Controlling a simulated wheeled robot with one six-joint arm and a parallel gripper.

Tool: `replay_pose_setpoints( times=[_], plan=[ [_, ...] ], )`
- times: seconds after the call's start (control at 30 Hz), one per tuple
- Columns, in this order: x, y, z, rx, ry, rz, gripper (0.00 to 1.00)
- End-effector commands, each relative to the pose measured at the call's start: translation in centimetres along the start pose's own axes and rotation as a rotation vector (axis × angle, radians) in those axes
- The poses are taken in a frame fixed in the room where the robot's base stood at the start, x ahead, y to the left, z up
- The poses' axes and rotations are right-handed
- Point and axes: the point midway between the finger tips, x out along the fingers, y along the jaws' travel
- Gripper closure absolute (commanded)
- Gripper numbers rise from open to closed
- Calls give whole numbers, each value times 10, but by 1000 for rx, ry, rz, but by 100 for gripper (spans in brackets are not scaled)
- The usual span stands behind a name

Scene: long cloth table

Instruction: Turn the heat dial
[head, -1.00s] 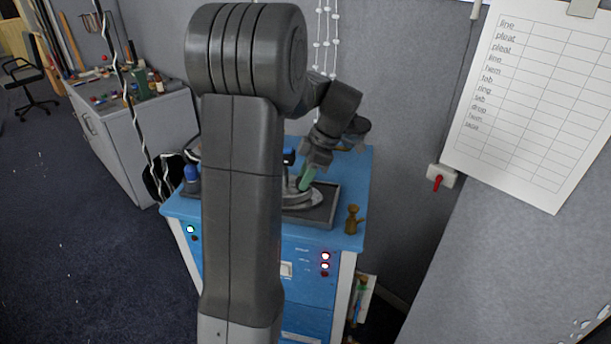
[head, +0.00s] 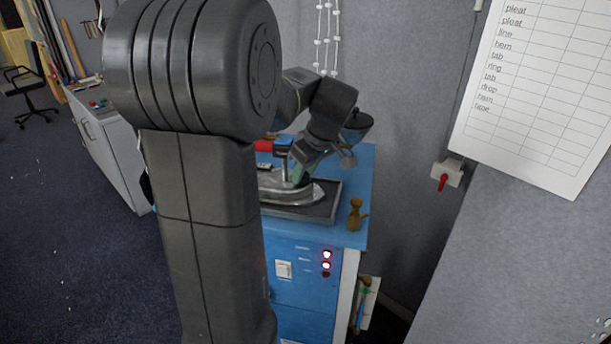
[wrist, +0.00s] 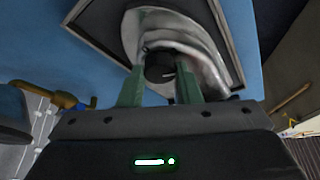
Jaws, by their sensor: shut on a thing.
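A silvery iron (head: 275,195) lies on a dark tray (head: 325,209) on top of a blue cabinet (head: 356,165). In the wrist view the iron's metal body (wrist: 207,60) fills the top middle. A round black dial (wrist: 160,66) with a pale mark sits on it. My gripper (head: 299,177) reaches down to the iron. In the wrist view the green fingers of my gripper (wrist: 160,84) stand on either side of the dial, shut on it. The dial itself is hidden in the head view, and my arm covers the iron's left part.
A small brass object (head: 355,214) stands right of the tray. The cabinet front has a white switch (head: 284,269) and red-ringed lights (head: 326,259). A red-handled wall switch (head: 443,180) and a paper chart (head: 540,90) are at the right. Open floor (head: 70,230) lies left.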

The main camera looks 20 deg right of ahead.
Motion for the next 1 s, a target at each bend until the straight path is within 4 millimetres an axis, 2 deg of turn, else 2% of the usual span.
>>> replay_pose_setpoints(
  times=[0.2, 0.5, 1.0],
  plan=[
    [0, -2, 0, 158, 1, 68, 92],
    [0, -3, -1, 307, 0, 128, 92],
    [-1, -3, -1, 365, 0, 153, 92]
  ],
)
